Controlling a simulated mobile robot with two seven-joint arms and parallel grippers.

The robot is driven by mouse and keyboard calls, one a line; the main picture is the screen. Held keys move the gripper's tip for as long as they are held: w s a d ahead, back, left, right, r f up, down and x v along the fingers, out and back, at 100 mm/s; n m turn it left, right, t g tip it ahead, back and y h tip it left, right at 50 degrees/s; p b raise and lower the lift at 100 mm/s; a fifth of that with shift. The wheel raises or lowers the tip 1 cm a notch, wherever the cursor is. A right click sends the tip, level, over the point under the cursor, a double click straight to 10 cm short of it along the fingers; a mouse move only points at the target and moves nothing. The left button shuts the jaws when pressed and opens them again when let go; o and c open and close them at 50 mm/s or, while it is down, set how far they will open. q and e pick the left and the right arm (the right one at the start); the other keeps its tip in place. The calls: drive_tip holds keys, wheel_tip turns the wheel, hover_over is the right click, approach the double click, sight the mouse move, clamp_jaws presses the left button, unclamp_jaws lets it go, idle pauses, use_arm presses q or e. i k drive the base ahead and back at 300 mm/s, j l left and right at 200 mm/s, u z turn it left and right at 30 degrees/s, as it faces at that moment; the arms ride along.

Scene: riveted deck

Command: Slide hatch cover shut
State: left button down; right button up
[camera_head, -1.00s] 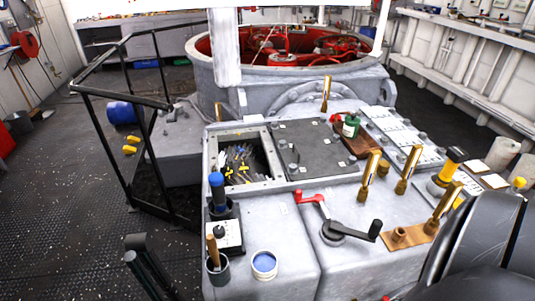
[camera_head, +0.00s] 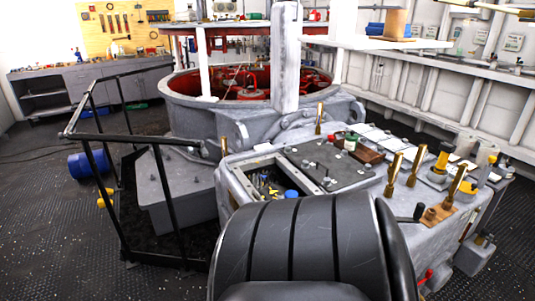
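The hatch cover (camera_head: 325,157) is a dark grey flat plate with small knobs, lying on top of the grey metal console (camera_head: 228,187). It sits to the right of the hatch opening (camera_head: 259,182), which is uncovered on the left. Yellow and dark items show inside the opening, and its near part is hidden behind a black seat back. Neither of my grippers is in view.
The black ribbed seat back (camera_head: 312,235) fills the front middle and blocks the console's near side. Black railings (camera_head: 108,160) stand at left by a blue drum (camera_head: 88,163). Brass-coloured handles (camera_head: 394,172) rise on the console's right. The dark floor at far left is mostly clear.

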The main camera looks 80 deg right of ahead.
sight(325, 159)
drive_tip(key=i+l+z, duration=0.1)
drive_tip(key=i+z, duration=0.55)
drive_tip(key=z, duration=0.15)
drive_tip(key=i+z, duration=0.4)
drive_tip(key=i+j+z, duration=0.25)
drive_tip(key=z, duration=0.15)
